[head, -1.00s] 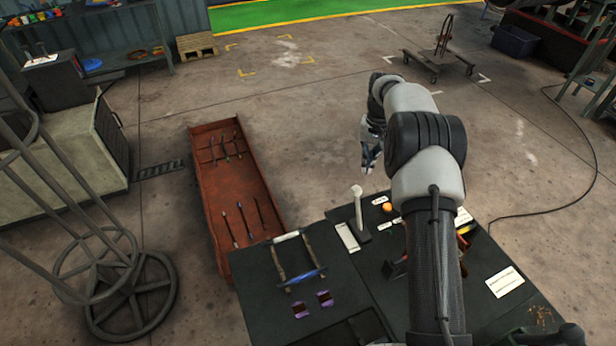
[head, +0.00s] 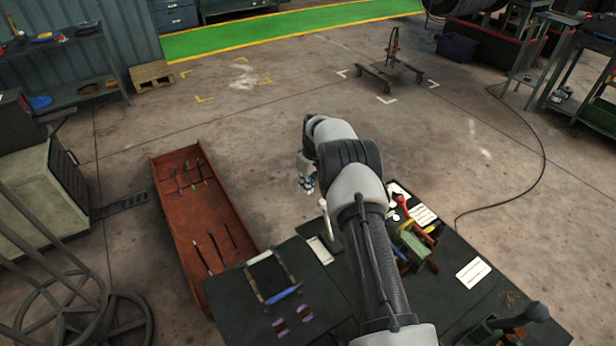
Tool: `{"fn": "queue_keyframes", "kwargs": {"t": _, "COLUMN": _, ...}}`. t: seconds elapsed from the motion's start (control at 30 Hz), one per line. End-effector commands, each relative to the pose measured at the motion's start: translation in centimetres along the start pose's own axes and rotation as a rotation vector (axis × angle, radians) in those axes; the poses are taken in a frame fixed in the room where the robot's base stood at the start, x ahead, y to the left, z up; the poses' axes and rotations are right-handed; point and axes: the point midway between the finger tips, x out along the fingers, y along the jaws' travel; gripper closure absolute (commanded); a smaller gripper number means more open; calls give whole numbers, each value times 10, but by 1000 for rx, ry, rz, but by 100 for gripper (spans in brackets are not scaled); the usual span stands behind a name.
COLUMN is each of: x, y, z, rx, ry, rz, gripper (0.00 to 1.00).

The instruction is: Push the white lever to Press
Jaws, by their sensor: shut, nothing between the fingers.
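The white lever (head: 327,217) stands on the dark bench top, its round knob leaning slightly to the left. My arm hides the right side of its base. A white label plate (head: 320,250) lies just left of the lever's foot; its writing is too small to read. My gripper (head: 307,186) is shut and empty, just beyond and left of the lever's knob. A small gap shows between them in the picture; I cannot tell the gap in depth.
A rusty red tray (head: 188,222) with several thin tools stands left of the bench. A frame with a blue handle (head: 284,294) lies on the bench's left part. Red, yellow and green items (head: 413,245) and a white card (head: 473,272) lie right of my arm.

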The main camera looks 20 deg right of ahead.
Motion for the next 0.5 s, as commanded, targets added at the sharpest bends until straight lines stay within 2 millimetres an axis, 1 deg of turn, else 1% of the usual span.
{"fn": "queue_keyframes", "kwargs": {"t": 0.03, "x": 12, "y": 0, "z": 0, "rx": 0, "ry": -1, "rz": -1, "gripper": 100}}
{"fn": "queue_keyframes", "kwargs": {"t": 0.07, "x": 17, "y": 0, "z": 0, "rx": 0, "ry": -1, "rz": -1, "gripper": 100}}
{"fn": "queue_keyframes", "kwargs": {"t": 0.1, "x": 18, "y": 0, "z": 2, "rx": 1, "ry": 0, "rz": 0, "gripper": 100}}
{"fn": "queue_keyframes", "kwargs": {"t": 0.13, "x": 14, "y": 1, "z": 4, "rx": 2, "ry": 1, "rz": 1, "gripper": 100}}
{"fn": "queue_keyframes", "kwargs": {"t": 0.2, "x": 10, "y": 0, "z": 11, "rx": 1, "ry": 1, "rz": 0, "gripper": 100}}
{"fn": "queue_keyframes", "kwargs": {"t": 0.4, "x": 5, "y": 0, "z": 28, "rx": 2, "ry": -1, "rz": 0, "gripper": 100}}
{"fn": "queue_keyframes", "kwargs": {"t": 0.5, "x": 4, "y": 0, "z": 34, "rx": 0, "ry": 0, "rz": 1, "gripper": 100}}
